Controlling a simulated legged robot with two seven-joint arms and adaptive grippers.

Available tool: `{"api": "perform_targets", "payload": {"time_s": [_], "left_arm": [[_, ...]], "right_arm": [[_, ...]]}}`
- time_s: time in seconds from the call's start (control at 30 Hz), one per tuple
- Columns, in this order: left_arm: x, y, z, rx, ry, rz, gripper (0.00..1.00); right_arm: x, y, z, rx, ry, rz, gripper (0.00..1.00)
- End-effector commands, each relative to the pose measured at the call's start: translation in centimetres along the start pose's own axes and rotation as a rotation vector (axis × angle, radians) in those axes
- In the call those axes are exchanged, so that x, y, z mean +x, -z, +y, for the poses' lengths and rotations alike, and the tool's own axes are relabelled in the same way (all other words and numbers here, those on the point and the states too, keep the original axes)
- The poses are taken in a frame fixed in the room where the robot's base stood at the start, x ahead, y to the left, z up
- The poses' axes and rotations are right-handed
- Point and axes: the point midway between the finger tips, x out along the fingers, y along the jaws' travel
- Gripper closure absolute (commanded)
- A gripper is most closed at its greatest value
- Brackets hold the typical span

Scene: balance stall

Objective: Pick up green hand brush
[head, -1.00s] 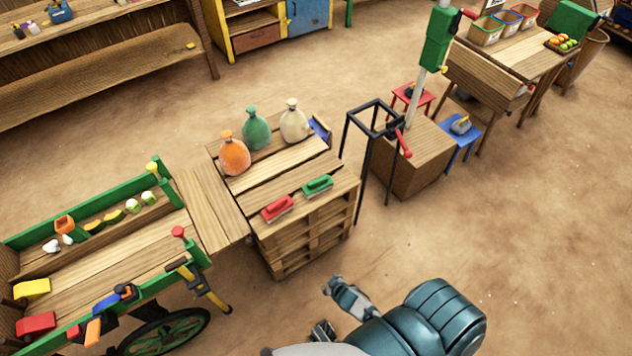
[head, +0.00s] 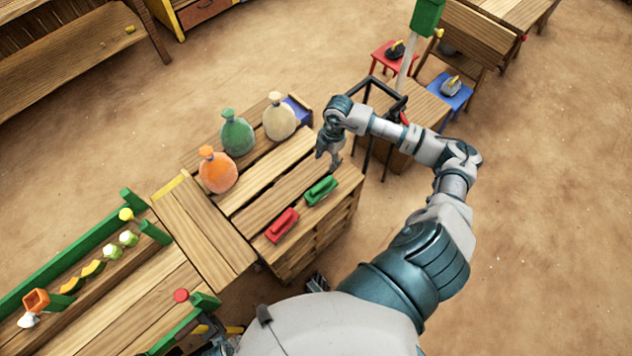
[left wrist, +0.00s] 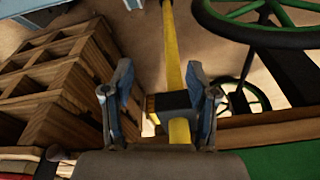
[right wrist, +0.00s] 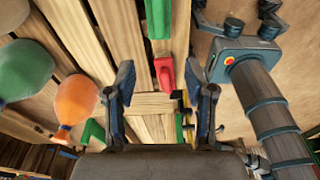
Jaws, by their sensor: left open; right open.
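The green hand brush (head: 321,190) lies on the wooden slatted pallet stack, beside the red brush (head: 282,225). My right gripper (head: 332,162) is above the stack's far right part, just beyond the green brush, and points down. It is open and empty. In the right wrist view the green brush (right wrist: 158,18) is at the top edge, partly cut off, and the red brush (right wrist: 165,75) shows between the open fingers (right wrist: 166,92). My left gripper (left wrist: 160,82) is open in the left wrist view, with a yellow bar beyond its fingers and no brush there.
Orange (head: 217,170), green (head: 237,133) and cream (head: 279,117) sacks stand on the pallet stack's left and back. A black frame (head: 372,145) stands behind my right arm. Open floor lies at right.

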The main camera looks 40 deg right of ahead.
Motion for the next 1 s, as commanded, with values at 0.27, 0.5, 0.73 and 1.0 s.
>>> {"api": "perform_targets", "payload": {"time_s": [0.27, 0.5, 0.73, 1.0], "left_arm": [[-1.5, 0.8, -0.1, -0.002, 0.001, 0.006, 0.42], [-3.7, 1.5, -0.1, -0.005, 0.002, 0.012, 0.42], [-4.9, 1.8, -0.2, -0.006, 0.003, 0.014, 0.42], [-7.7, 2.2, -0.3, -0.008, 0.004, 0.022, 0.42]], "right_arm": [[5.1, -0.5, -0.1, 0.012, 0.012, -0.014, 0.46], [10.4, -0.6, 0.0, 0.01, 0.009, -0.013, 0.46], [12.3, -0.7, 0.0, 0.009, 0.007, -0.013, 0.46], [16.3, -1.5, 0.4, 0.01, 0.009, -0.011, 0.46]]}}
